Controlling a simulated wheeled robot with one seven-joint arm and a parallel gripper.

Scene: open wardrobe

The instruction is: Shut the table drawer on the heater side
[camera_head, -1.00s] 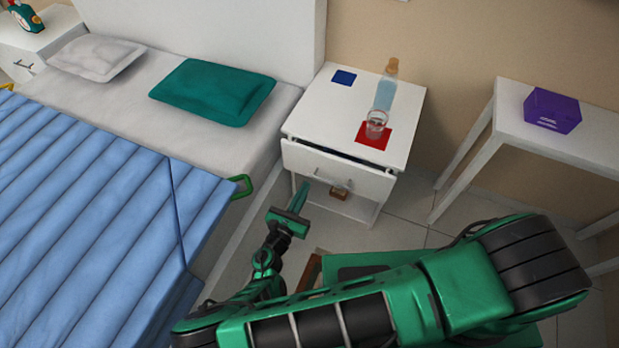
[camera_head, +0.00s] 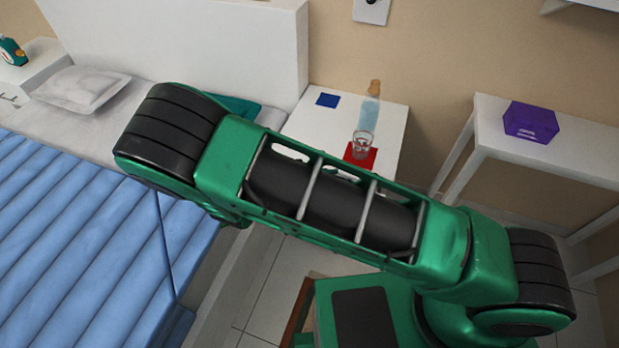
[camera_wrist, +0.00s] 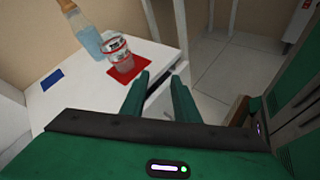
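The white bedside table (camera_head: 310,128) stands right of the bed, its drawer front hidden behind my arm in the head view. In the wrist view, the tabletop (camera_wrist: 60,110) fills the left, and part of the white drawer (camera_wrist: 160,97) shows between my fingers with a dark gap under the tabletop's edge. How far the drawer stands out cannot be told. My gripper (camera_wrist: 159,77) is open, its two green fingers apart at the table's front edge with nothing gripped. Contact with the drawer cannot be told. My gripper is hidden in the head view.
A bottle (camera_head: 370,108), a glass (camera_head: 364,144) on a red square and a blue square (camera_head: 327,100) are on the tabletop. The bed (camera_head: 80,230) is left; a white side table (camera_head: 580,148) with a purple box (camera_head: 531,122) is right.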

